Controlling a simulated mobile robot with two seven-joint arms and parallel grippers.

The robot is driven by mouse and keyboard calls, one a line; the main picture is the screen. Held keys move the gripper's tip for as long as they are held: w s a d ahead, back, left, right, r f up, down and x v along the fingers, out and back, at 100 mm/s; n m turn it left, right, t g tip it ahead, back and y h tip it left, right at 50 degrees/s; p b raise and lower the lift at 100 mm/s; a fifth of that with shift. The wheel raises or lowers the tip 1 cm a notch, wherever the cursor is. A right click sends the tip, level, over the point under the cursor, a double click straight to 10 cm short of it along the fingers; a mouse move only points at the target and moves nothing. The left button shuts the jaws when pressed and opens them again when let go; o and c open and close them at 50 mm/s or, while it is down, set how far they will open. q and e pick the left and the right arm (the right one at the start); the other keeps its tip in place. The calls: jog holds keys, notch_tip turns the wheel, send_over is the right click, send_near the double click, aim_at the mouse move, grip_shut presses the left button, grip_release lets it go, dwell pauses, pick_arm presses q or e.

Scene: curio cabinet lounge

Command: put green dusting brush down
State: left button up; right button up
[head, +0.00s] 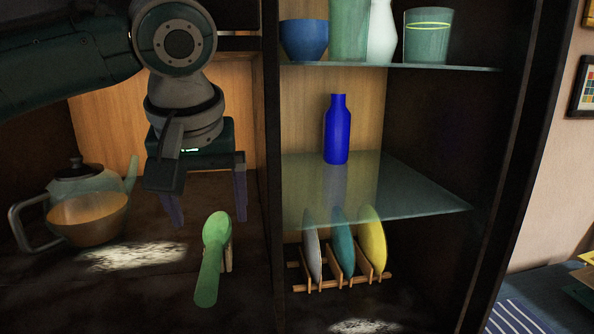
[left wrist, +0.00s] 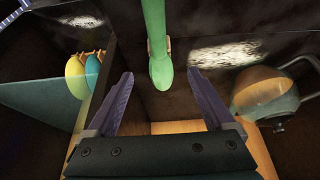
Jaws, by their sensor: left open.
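The green dusting brush (head: 209,265) sits on the dark cabinet floor in the left bay, its rounded end toward the back and its other end toward me. A small pale wooden piece shows beside and under it. In the left wrist view the brush (left wrist: 154,30) runs down from the top edge, its rounded end lying between the lines of the fingers. My left gripper (head: 207,216) is open and empty, its two purple fingers spread just behind and above the brush. My right gripper is in neither view.
A glass teapot (head: 88,212) with amber liquid stands left of the gripper. A dark upright divider (head: 270,150) is close on the right. Beyond it are a wooden rack (head: 325,283) with three plates and a glass shelf (head: 400,188) bearing a blue bottle (head: 337,130).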

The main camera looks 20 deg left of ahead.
pick_arm(q)
jog(key=v, duration=0.5)
jog(key=shift+s+d+r, duration=0.1)
jog(key=shift+s+r, duration=0.05)
jog(key=shift+r, duration=0.2)
